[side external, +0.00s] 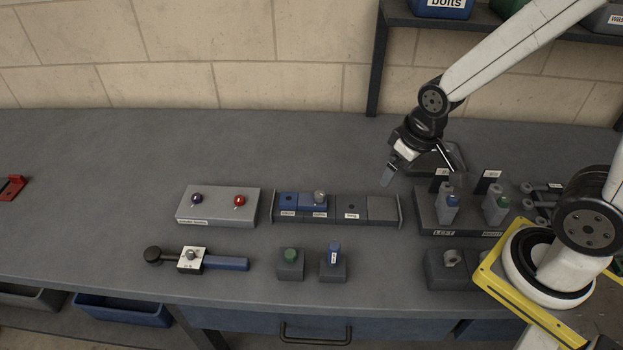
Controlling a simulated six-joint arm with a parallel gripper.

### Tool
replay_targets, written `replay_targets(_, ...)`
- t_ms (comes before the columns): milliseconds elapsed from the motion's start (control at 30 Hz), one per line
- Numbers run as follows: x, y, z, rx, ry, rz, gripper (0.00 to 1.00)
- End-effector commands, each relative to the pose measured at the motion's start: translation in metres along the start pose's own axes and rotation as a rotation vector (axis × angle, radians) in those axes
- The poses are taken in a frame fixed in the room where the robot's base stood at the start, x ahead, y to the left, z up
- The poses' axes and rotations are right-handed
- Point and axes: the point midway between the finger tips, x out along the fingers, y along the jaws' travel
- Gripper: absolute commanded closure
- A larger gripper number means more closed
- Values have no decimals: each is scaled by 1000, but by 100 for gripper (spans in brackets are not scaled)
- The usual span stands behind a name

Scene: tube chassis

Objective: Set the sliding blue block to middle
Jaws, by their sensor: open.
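The sliding blue block (308,202) sits on a low grey rail (381,209) near the middle of the bench. Blue surface also shows left of the knob, above the first label. The labels are too small to read surely. The rail right of the block is bare, with a dark hole above the third label. My gripper (422,177) is open and empty, behind and right of the rail, apart from the block.
A grey box with purple and red knobs (218,207) stands left of the rail. A holder with upright blocks (428,205) stands right, close to my gripper.

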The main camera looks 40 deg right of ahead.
Motion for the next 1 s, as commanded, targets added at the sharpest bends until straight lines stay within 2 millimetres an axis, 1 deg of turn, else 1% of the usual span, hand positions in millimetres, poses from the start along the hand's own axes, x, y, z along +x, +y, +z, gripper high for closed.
replay_targets(167, 6, -9, -22, -89, -27, -8, 6)
replay_targets(267, 12, -18, -40, -170, -51, -15, 6)
replay_targets(500, 35, -51, -89, -415, -121, -42, 6)
replay_targets(633, 50, -72, -111, -546, -157, -58, 6)
replay_targets(800, 67, -94, -130, -682, -193, -77, 6)
replay_targets(900, 73, -102, -136, -731, -206, -85, 6)
replay_targets(1000, 76, -107, -139, -755, -212, -89, 6)
